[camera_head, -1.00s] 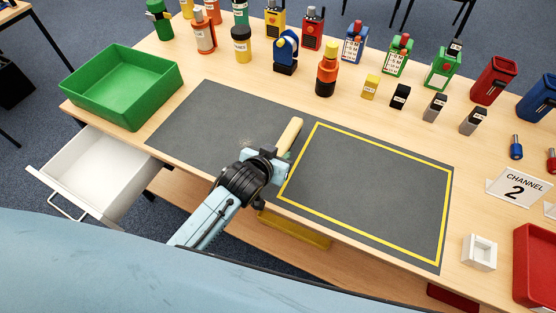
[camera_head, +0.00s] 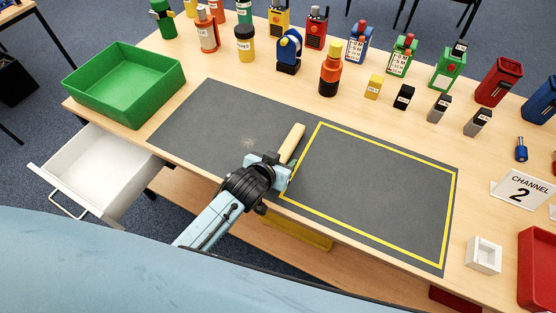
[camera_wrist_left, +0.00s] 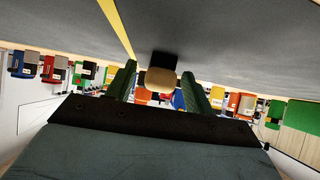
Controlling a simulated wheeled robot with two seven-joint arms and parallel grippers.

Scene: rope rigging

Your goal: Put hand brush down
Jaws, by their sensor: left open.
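The hand brush shows as a pale wooden handle (camera_head: 291,143) over the dark grey mat, left of the yellow outlined area. Its bristle part is hidden in the head view. My left gripper (camera_head: 277,168) is at the near end of the handle, low over the mat's front part. In the left wrist view the rounded handle end (camera_wrist_left: 161,80) lies between the two green fingers, with a visible gap on each side. A dark part shows behind it against the mat. The left gripper is open. My right gripper is in neither view.
A green tray (camera_head: 122,80) stands at the back left, above an open white drawer (camera_head: 95,175). Radios, bottles and small blocks line the back. A white square holder (camera_head: 484,254) and red bin (camera_head: 540,262) are at the right. The yellow outlined area (camera_head: 370,195) is clear.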

